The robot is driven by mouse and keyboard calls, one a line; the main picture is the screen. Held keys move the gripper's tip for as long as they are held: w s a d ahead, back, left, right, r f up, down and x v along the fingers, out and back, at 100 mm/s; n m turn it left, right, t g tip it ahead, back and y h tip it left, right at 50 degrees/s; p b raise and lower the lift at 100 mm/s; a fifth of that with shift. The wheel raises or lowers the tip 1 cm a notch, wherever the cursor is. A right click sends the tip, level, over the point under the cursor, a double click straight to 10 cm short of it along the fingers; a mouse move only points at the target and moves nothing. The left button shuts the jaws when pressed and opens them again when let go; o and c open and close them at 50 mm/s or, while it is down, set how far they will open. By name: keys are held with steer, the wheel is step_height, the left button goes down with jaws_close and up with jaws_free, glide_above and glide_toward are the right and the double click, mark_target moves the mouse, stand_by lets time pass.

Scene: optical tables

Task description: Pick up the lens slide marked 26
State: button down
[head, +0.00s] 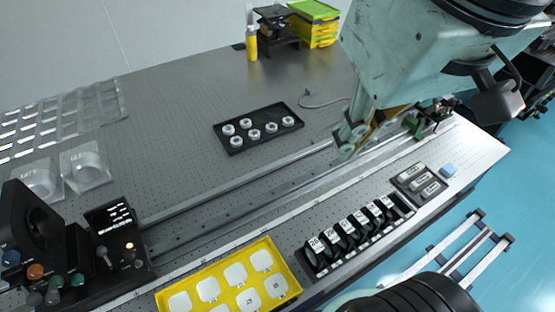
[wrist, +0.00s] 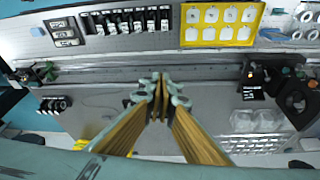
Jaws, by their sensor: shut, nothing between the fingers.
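Several lens slides with white number labels stand upright in a black rack (head: 350,262) at the table's front edge. The leftmost slide (head: 318,254) has a label that seems to read 26, but the digits are too small to be sure. The rack's slides also show in the wrist view (wrist: 124,20), at the top. My gripper (head: 349,140) is shut and empty above the long rail, behind the rack and apart from it. In the wrist view its fingertips (wrist: 158,90) meet, with the slides well beyond them.
A yellow tray (head: 208,272) with white numbered pads lies left of the rack. A small black tray (head: 420,181) with labelled pieces and a blue block (head: 448,169) lie to its right. The rail (head: 225,218) crosses the table. A black tray of white rings (head: 237,145) lies behind.

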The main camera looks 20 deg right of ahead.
steer(key=c, duration=3.4)
jaws_free()
steer(key=o, duration=1.1)
steer(key=shift+a, duration=0.1)
